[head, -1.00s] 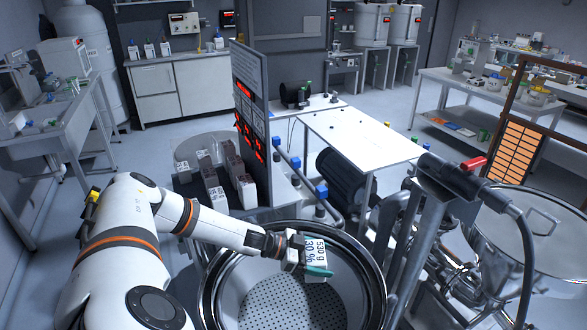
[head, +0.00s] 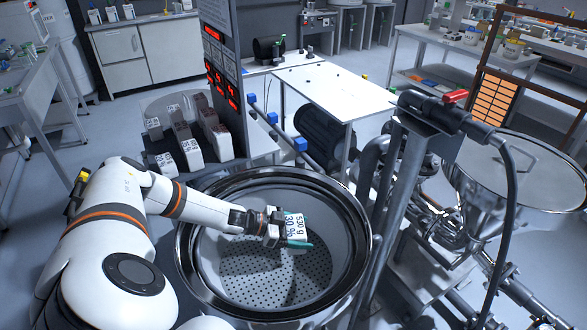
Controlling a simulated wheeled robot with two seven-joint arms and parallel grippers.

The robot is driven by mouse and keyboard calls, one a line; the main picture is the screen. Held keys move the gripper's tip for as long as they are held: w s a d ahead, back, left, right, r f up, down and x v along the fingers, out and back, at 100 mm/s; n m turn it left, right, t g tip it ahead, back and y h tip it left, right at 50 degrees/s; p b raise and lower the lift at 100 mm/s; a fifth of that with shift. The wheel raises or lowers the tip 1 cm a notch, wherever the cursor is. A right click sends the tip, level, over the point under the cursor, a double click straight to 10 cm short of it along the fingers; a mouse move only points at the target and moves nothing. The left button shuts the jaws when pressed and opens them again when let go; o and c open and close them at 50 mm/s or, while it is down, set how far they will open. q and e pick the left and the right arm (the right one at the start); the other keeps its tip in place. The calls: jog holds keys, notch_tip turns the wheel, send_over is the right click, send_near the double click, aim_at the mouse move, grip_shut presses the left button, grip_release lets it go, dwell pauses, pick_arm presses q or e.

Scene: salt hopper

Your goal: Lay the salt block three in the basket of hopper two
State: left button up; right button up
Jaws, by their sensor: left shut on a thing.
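My left gripper (head: 274,228) is shut on a white salt block (head: 293,226) whose label reads 530 g and 30 %. One finger with a teal edge shows along the block's lower side. The gripper and block are over the open mouth of a round steel hopper. Inside it is a perforated basket (head: 270,283) with a dark holed floor; the block appears above that floor, apart from it. The block's number is not readable as three, and no hopper number shows. My right gripper is not in view.
Several labelled salt blocks (head: 187,146) stand on a shelf behind the hopper, beside a tall panel with red displays (head: 221,85). The hopper's shiny rim (head: 366,228) surrounds the arm's end.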

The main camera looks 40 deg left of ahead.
pick_arm(q)
jog(key=shift+w+f, duration=0.1)
jog(key=shift+f, duration=2.6)
jog(key=o, duration=1.3)
jog(key=shift+f, duration=0.15)
